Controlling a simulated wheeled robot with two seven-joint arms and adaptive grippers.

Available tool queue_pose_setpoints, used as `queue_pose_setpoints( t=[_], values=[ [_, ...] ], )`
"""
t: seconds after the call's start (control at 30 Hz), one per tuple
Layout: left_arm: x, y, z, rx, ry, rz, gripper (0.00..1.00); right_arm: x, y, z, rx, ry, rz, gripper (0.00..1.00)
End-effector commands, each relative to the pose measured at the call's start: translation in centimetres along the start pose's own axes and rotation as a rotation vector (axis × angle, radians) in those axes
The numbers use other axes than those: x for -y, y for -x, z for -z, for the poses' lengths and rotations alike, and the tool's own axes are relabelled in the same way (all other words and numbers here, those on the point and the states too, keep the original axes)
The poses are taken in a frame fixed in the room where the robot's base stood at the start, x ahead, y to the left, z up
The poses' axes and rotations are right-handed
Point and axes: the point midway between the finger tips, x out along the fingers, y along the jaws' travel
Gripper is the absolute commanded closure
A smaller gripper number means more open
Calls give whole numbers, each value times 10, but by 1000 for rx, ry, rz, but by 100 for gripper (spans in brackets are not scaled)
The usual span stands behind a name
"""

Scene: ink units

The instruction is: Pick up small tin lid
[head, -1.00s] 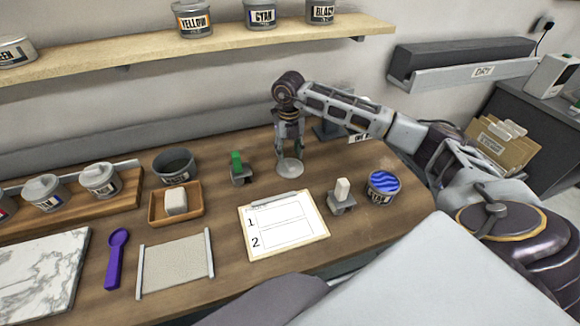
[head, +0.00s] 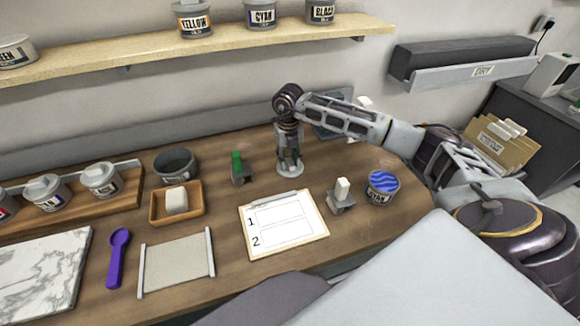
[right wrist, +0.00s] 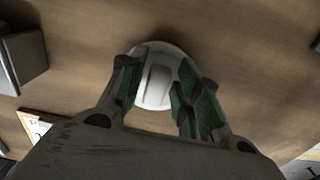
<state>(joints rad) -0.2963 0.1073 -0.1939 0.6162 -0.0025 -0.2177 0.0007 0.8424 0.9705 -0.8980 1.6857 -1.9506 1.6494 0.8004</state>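The small tin lid (head: 290,170) is a pale round disc lying on the wooden table behind the clipboard. In the right wrist view the lid (right wrist: 157,64) shows a raised grip across its middle. My right gripper (head: 289,160) points down, low over the lid. In the right wrist view its green-padded fingers (right wrist: 158,98) stand apart, one on each side of the raised grip, with a gap visible between them. Whether a finger touches the lid is unclear. An open tin of blue ink (head: 383,187) stands to the right. My left gripper is not in view.
A small stand with a green item (head: 238,170) is close left of the gripper. A stand with a white block (head: 342,194) and the clipboard (head: 285,225) lie nearer the front. A dark bowl (head: 175,164) and a wooden tray (head: 157,207) are farther left.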

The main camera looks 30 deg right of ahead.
Motion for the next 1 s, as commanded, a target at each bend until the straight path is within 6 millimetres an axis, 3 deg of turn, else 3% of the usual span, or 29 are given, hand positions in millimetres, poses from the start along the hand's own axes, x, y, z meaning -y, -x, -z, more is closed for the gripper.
queue_pose_setpoints(
  t=[0.03,0.2,0.67,1.0],
  values=[
    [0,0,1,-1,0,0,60,0,0,0,0,0,0,78],
    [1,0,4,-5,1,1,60,0,0,0,0,0,0,100],
    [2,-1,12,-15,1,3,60,0,9,-1,3,0,-1,100],
    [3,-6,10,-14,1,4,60,0,52,0,3,0,-1,100]
  ],
)
